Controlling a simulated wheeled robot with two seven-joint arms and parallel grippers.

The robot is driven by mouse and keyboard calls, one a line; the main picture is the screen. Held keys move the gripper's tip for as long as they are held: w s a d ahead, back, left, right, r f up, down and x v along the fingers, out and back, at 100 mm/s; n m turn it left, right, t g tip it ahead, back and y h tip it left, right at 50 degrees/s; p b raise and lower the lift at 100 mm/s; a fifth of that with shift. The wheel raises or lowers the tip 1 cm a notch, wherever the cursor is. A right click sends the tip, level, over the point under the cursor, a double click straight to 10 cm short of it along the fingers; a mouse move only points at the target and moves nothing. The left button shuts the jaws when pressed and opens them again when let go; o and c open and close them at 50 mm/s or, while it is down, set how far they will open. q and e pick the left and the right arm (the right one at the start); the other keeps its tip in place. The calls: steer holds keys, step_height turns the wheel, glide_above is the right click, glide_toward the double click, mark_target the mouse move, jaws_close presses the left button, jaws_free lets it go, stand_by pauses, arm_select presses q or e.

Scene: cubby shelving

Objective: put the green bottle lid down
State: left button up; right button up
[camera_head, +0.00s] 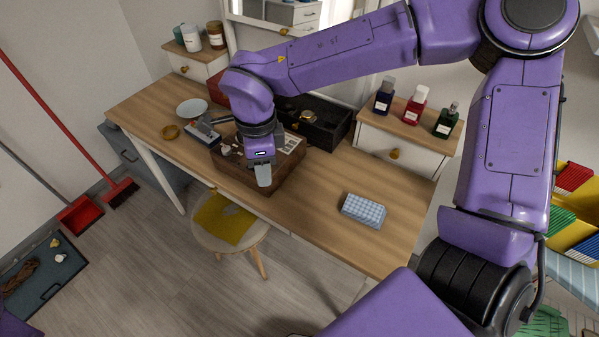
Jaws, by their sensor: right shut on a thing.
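My right gripper (263,174) points down over the front part of a dark wooden box (237,171) on the desk. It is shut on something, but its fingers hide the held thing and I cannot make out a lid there. The green bottle (446,122) stands upright on the right-hand drawer unit, at the right end of a row of three bottles. My left gripper is not in view.
The desk (320,205) has free wood right of the box, up to a blue checked cloth (363,210). A black box (318,122) stands behind the wooden box. A stool (226,220) stands in front.

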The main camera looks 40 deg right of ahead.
steer(key=s+f+m+b, duration=0.1)
steer(key=s+m+b, duration=0.2)
steer(key=m, duration=0.8)
steer(key=m+b, duration=0.1)
steer(key=m, duration=1.5)
glide_above(299, 191)
step_height(299, 191, down, 11)
steer(key=shift+r, duration=0.1)
step_height(299, 191, down, 3)
steer(key=shift+r, duration=0.15)
steer(key=shift+f, duration=0.2)
steer(key=shift+f+b, duration=0.1)
steer(key=shift+b, duration=0.25)
